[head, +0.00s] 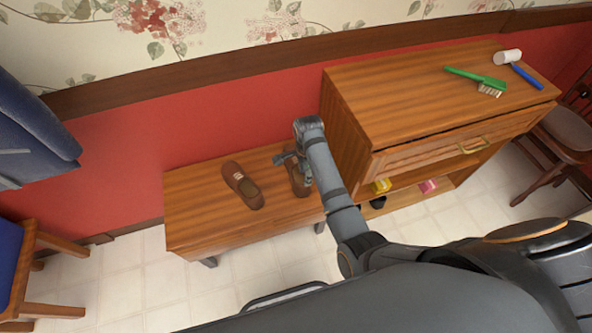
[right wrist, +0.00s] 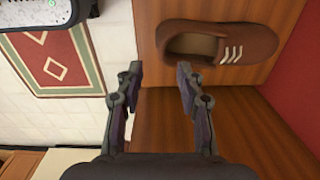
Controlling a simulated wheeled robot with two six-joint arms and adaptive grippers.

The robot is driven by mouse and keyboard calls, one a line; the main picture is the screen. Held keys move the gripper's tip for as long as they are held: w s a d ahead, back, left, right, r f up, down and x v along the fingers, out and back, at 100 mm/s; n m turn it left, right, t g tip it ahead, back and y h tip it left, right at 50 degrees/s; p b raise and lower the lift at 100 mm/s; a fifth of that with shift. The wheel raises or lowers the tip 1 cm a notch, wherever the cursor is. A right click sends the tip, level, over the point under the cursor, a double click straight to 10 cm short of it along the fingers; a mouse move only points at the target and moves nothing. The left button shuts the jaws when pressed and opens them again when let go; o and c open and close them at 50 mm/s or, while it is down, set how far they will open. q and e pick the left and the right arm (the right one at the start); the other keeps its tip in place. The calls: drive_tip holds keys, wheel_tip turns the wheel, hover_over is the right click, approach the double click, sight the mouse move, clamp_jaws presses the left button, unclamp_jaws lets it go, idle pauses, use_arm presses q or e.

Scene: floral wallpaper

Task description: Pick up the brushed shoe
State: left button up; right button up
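Two brown shoes rest on a low wooden bench in the head view, a left one (head: 242,187) and a right one (head: 299,183). My right gripper (head: 286,160) is over the right shoe and partly hides it. In the right wrist view, a brown shoe with white laces (right wrist: 220,44) lies beyond the fingertips, toward the upper right. My right gripper (right wrist: 158,80) is open there, with nothing between its fingers. I cannot tell from the frames which shoe is brushed. My left gripper is not in view.
The bench (head: 200,222) adjoins a taller wooden cabinet (head: 365,90) on its right. A green brush (head: 477,77) and a blue-handled item with a white head (head: 508,57) lie on top. A yellow item (head: 381,186) and a pink item (head: 428,186) sit on its shelf.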

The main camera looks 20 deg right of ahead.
sight(303, 188)
drive_tip(key=shift+w+a+r+m, duration=0.25)
drive_tip(key=shift+w+a+m, duration=0.1)
drive_tip(key=shift+m, duration=0.05)
wheel_tip(303, 188, down, 5)
drive_tip(key=shift+f+b, duration=0.2)
drive_tip(key=shift+b, duration=0.4)
drive_tip(key=f, duration=0.2)
drive_tip(key=f+b, duration=0.1)
drive_tip(key=f, duration=0.2)
drive_tip(key=shift+s+d+f, duration=0.1)
drive_tip(key=shift+s+d, duration=0.1)
clamp_jaws()
